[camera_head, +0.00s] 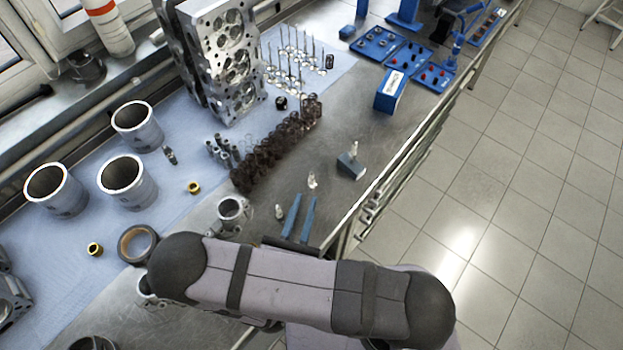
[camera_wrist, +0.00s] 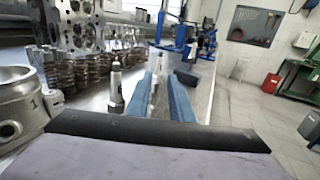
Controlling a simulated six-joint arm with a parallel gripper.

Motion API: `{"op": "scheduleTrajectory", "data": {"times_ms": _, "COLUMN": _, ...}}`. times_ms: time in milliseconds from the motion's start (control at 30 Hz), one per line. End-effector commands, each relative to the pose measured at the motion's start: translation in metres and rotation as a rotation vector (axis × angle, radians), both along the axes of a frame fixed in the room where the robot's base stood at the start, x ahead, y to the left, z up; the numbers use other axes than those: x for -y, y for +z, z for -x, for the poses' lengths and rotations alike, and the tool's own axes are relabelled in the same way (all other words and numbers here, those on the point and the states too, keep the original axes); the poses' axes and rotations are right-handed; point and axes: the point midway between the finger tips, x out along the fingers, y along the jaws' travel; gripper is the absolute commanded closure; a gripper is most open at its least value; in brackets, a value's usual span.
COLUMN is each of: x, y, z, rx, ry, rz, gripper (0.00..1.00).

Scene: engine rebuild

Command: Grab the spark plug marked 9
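My gripper (camera_head: 305,200) is open low over the bench, its two blue fingers parallel; they also show in the wrist view (camera_wrist: 160,76). One spark plug (camera_head: 279,211) stands upright just left of the fingers, and shows large left of them in the wrist view (camera_wrist: 116,90). Another spark plug (camera_head: 312,180) stands just beyond the fingertips; in the wrist view it shows between the fingers (camera_wrist: 157,90). A third plug (camera_head: 354,148) stands at a dark blue block (camera_head: 350,166) farther off. No number on any plug is readable.
A row of dark coil springs (camera_head: 275,150) stands left of the plugs. A piston (camera_head: 232,210) stands left of the gripper, marked 1 in the wrist view (camera_wrist: 22,98). The bench's front edge (camera_head: 385,178) lies close on the right. Bare metal bench (camera_head: 335,110) is clear beyond the plugs.

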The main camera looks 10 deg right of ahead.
Motion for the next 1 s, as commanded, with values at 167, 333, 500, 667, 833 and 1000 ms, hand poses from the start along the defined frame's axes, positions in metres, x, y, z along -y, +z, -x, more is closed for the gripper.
{"op": "scheduleTrajectory", "data": {"times_ms": 167, "x": 0.001, "y": 0.0, "z": -0.003, "rx": 0.0, "ry": 0.0, "rz": 0.0, "gripper": 0.8}}
{"op": "scheduleTrajectory", "data": {"times_ms": 333, "x": 0.004, "y": 0.002, "z": -0.01, "rx": 0.0, "ry": -0.003, "rz": 0.002, "gripper": 0.8}}
{"op": "scheduleTrajectory", "data": {"times_ms": 500, "x": 0.009, "y": 0.004, "z": -0.027, "rx": 0.0, "ry": -0.006, "rz": 0.001, "gripper": 0.8}}
{"op": "scheduleTrajectory", "data": {"times_ms": 667, "x": 0.013, "y": 0.002, "z": -0.042, "rx": -0.001, "ry": -0.004, "rz": 0.0, "gripper": 0.8}}
{"op": "scheduleTrajectory", "data": {"times_ms": 833, "x": 0.016, "y": 0.001, "z": -0.051, "rx": 0.0, "ry": -0.002, "rz": 0.001, "gripper": 0.8}}
{"op": "scheduleTrajectory", "data": {"times_ms": 1000, "x": 0.016, "y": 0.0, "z": -0.052, "rx": 0.0, "ry": 0.001, "rz": 0.0, "gripper": 0.8}}
